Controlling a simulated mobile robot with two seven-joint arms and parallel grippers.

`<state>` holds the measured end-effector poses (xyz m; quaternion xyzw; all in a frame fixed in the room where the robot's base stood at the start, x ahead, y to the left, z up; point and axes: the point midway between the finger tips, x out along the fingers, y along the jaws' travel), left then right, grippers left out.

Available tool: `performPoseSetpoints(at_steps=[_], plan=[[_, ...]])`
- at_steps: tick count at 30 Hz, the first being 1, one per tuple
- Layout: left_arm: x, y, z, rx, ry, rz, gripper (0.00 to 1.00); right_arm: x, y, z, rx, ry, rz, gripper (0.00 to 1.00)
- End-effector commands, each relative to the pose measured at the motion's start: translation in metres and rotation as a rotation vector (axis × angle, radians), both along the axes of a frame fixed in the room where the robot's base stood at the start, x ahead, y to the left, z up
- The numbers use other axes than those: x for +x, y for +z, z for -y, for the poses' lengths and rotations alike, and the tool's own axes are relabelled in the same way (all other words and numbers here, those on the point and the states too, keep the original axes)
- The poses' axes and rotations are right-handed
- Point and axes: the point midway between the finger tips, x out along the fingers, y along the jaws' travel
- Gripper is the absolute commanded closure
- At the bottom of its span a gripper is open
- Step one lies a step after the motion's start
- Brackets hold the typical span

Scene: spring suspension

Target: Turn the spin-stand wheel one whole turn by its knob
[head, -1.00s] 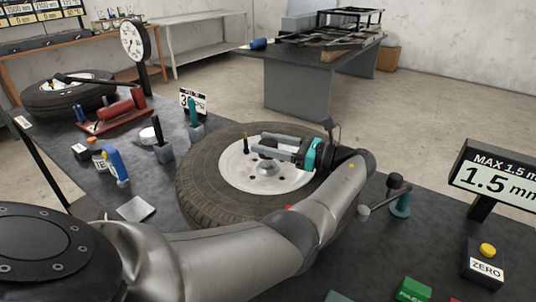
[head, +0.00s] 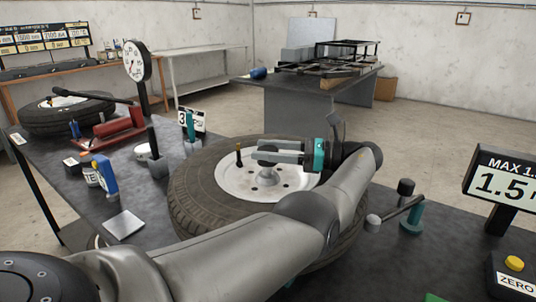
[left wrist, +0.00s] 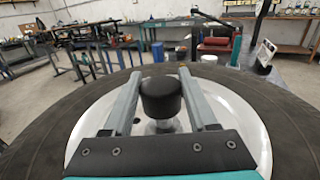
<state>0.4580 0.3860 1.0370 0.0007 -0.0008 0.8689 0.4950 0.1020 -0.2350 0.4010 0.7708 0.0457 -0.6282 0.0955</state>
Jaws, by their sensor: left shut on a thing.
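The spin-stand wheel lies flat on the dark bench, with a black tyre (head: 195,195) and a white rim (head: 290,184). In the left wrist view the round black knob (left wrist: 160,97) sits between the two grey fingers. My left gripper (head: 268,152) reaches in from the right side of the wheel and is shut on the knob. A small stem with an orange top (head: 238,155) stands at the rim's left. My right gripper is in neither view.
A yellow-button ZERO box (head: 514,275) is at the right.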

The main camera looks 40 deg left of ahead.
Motion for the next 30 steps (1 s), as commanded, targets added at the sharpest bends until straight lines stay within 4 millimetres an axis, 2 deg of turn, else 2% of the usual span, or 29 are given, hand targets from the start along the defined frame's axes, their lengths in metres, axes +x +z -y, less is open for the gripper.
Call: performPoseSetpoints(at_steps=[9, 10, 18, 30], plan=[[-0.0004, -0.0009, 0.0, -0.004, 0.002, 0.001, 1.0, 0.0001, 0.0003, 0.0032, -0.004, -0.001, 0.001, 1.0], [-0.0004, -0.001, 0.0, -0.004, 0.002, 0.001, 0.41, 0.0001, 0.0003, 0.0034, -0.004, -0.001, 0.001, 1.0], [-0.0001, -0.0006, 0.0002, -0.003, 0.001, 0.001, 0.12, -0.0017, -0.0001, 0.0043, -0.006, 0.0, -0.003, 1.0], [0.0001, 0.0018, 0.0004, -0.002, 0.0, 0.0, 0.12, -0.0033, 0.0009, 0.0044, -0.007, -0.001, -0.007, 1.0]])
